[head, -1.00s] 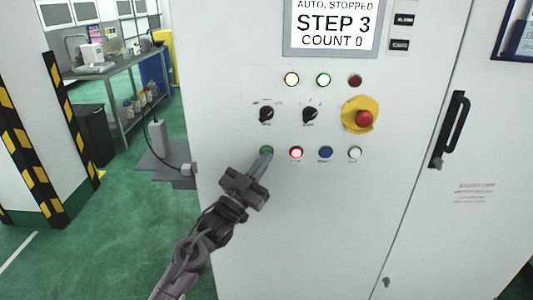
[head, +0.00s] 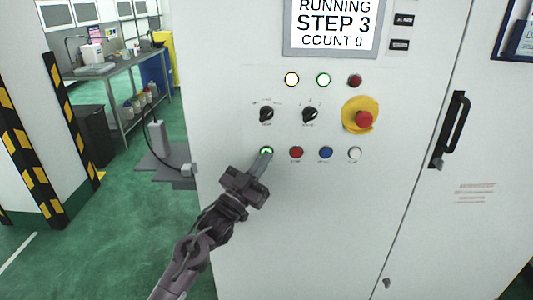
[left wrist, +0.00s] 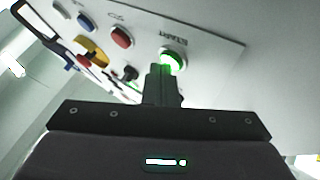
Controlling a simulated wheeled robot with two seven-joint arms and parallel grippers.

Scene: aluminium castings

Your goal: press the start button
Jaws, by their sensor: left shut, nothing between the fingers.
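The start button (head: 267,151) is the leftmost in the lower row on the white cabinet and glows green. In the left wrist view the lit start button (left wrist: 173,57) sits under a START label. My left gripper (head: 266,154) is shut and empty, its fingertips at the button. The fingertips (left wrist: 162,70) cover part of the button in the left wrist view; whether they still touch it I cannot tell. The display (head: 331,27) reads RUNNING, STEP 3, COUNT 0. My right gripper is not in view.
Beside it are a red button (head: 296,152), a blue button (head: 325,152) and a white button (head: 354,153). Above are two black selector knobs (head: 310,115) and a red emergency stop (head: 364,118) on yellow. A black door handle (head: 451,130) stands out at right.

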